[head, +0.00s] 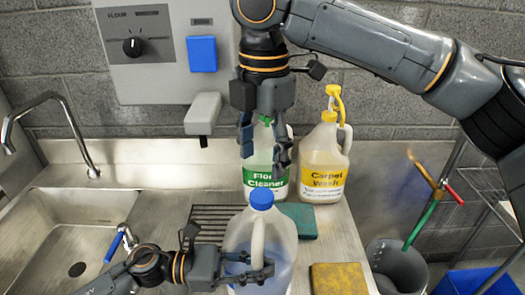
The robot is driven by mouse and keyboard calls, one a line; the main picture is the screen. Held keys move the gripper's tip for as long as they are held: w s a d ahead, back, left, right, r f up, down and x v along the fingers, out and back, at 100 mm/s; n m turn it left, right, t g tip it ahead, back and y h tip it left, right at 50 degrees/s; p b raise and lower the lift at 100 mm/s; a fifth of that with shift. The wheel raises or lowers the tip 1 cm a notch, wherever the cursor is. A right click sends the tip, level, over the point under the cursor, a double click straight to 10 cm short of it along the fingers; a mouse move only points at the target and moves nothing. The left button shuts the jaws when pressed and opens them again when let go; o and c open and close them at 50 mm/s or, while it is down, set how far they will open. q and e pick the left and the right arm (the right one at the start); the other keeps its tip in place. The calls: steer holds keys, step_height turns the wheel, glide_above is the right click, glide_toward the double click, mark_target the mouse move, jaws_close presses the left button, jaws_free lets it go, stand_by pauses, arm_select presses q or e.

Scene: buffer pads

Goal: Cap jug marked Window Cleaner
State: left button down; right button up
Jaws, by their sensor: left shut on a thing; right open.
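A translucent jug (284,240) holding bluish liquid stands upright at the front of the steel counter. No label shows on its visible side, so I cannot read its name. A blue cap (262,198) is at its mouth; I cannot tell how tightly it sits. My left gripper (268,272) comes in low from the left and is shut on this jug near its handle. My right gripper (266,160) points down above and behind the blue cap. It is open and empty, and it hides part of the Floor Cleaner jug behind it.
A Floor Cleaner jug (265,181) with a green label and a Carpet Wash jug (324,160) with a yellow top stand behind. A green sponge (300,221) and a yellow sponge (341,279) lie nearby. A sink (75,250) is left; a grey bucket (402,268) is right.

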mark_target(262, 195)
stand_by(0.4)
steer(key=shift+f, duration=4)
